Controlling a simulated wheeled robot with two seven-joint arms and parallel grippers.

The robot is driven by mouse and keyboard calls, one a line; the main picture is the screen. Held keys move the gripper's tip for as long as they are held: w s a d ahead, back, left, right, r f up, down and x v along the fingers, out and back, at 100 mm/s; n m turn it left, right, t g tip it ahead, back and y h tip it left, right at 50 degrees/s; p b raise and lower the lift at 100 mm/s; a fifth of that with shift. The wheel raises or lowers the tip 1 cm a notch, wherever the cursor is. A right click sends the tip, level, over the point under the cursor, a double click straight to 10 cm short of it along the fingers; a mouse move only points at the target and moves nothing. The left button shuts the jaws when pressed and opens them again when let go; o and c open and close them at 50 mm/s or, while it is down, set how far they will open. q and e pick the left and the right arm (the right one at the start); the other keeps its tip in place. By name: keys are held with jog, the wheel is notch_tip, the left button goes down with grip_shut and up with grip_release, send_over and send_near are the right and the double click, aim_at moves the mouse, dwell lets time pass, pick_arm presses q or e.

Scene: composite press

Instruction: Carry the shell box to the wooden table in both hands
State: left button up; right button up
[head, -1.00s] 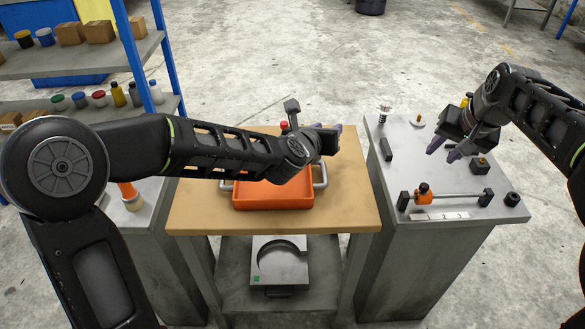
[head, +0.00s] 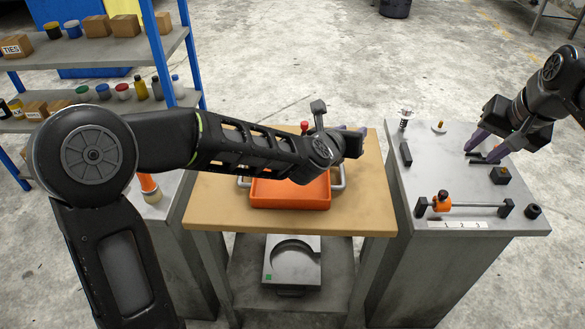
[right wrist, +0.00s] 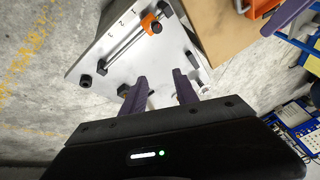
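An orange box with metal side handles (head: 290,194), which I take for the shell box, rests on the wooden table (head: 215,212). My left forearm hides its far part. The box's edge also shows in the right wrist view (right wrist: 262,8). My left gripper (head: 352,130) is above the table's far right part, past the box, with fingertips apart and nothing seen between them. My right gripper (head: 480,152) is over the grey bench, away from the box. In the right wrist view my right gripper (right wrist: 160,80) has its two purple fingers apart and empty.
The grey bench (head: 430,185) at right carries a rod fixture with an orange clamp (head: 441,202) and small black blocks. A grey part with a round recess (head: 292,262) lies on the shelf below the wooden table. A blue-post shelf (head: 110,60) stands at left.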

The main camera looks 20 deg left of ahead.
jog(key=v, duration=0.5)
jog(key=shift+s+r, duration=0.15)
jog(key=shift+r, duration=0.2)
jog(key=shift+d+f, duration=0.1)
